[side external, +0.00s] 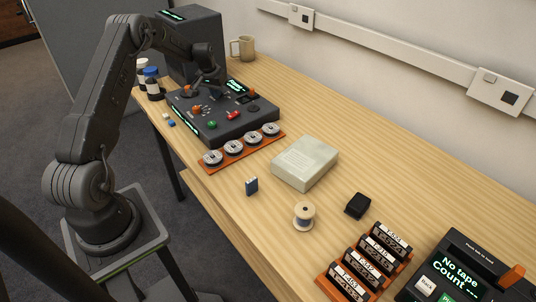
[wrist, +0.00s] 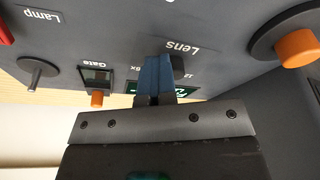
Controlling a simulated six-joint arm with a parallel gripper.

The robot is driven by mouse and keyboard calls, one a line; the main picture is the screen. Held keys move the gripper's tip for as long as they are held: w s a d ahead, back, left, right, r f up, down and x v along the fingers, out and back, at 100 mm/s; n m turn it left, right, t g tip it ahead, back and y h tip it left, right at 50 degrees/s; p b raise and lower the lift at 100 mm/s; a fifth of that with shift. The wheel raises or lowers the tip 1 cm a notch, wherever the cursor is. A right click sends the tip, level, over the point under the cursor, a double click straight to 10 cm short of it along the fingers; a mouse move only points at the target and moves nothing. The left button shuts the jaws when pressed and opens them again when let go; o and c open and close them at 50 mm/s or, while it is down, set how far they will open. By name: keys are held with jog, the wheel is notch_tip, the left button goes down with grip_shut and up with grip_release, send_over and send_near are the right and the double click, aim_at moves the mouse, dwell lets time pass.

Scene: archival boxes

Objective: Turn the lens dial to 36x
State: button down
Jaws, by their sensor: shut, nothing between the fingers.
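The "Lens" label (wrist: 181,47) is upside down in the wrist view on the dark console panel, with small printed marks, one reading "12", below it. My gripper (wrist: 157,65) is over the panel just left of and below this label, its blue-padded fingers pressed together with nothing between them. A green display (wrist: 184,91) is partly covered by the gripper. The side external view shows the console (side external: 210,128) with my gripper low over its back part.
An orange knob on a black disc (wrist: 297,48), a Gate control (wrist: 97,78) and a Lamp toggle (wrist: 37,75) flank the fingers. Several reels (side external: 234,147) line the console's front. A grey box (side external: 306,162) and spool (side external: 304,215) lie farther forward; a mug (side external: 244,47) stands behind.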

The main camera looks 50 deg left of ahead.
aim_at(211, 99)
jog(key=shift+s+f, duration=0.25)
jog(key=shift+f, duration=0.2)
jog(key=shift+s+a, duration=0.35)
jog(key=shift+a, duration=0.2)
jog(key=shift+s+a+f, duration=0.1)
jog(key=shift+s+a, duration=0.1)
jog(key=shift+a, duration=0.2)
jog(key=shift+s, duration=0.3)
jog(key=shift+w+d+r, duration=0.1)
jog(key=shift+w+r, duration=0.05)
jog(key=shift+r, duration=3.05)
